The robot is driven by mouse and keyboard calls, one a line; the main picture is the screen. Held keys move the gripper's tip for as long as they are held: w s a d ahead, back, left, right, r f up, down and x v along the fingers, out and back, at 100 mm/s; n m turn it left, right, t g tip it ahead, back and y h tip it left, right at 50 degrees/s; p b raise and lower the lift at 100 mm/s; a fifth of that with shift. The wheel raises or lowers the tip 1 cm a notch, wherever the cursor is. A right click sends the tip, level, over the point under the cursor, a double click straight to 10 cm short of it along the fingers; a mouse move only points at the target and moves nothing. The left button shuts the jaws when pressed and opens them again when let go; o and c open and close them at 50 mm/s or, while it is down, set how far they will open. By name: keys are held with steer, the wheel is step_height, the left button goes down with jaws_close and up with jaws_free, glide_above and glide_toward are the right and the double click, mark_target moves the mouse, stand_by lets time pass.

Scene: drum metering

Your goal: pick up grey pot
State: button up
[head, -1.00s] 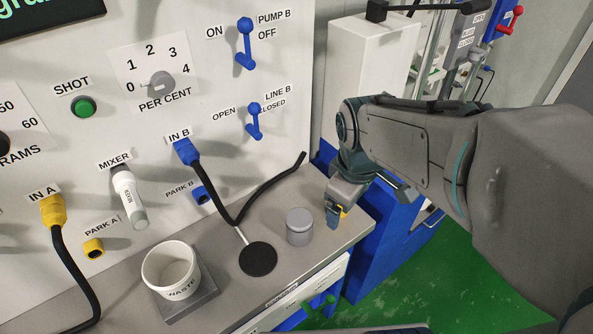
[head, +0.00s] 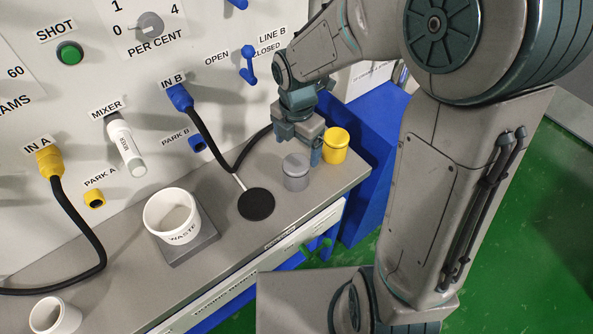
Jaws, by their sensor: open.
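The grey pot (head: 296,173) is a small lidded cylinder standing upright on the grey bench, right of the black round pad. My gripper (head: 313,155) is just behind and to the right of the pot, pointing down. Its jaws are open, and one finger shows close to the pot's upper right side. I cannot tell whether it touches the pot. The other finger is mostly hidden.
A yellow pot (head: 336,145) stands right of my gripper. The black pad (head: 256,204) is left of the grey pot. A white waste cup (head: 172,215) stands on a grey plate, and another white cup (head: 55,316) is front left. The black hose (head: 203,130) hangs behind.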

mark_target(296, 170)
step_height(296, 170, down, 10)
steer(key=shift+s+a+r, duration=0.1)
steer(key=shift+s+a, duration=0.05)
steer(key=c, duration=1.2)
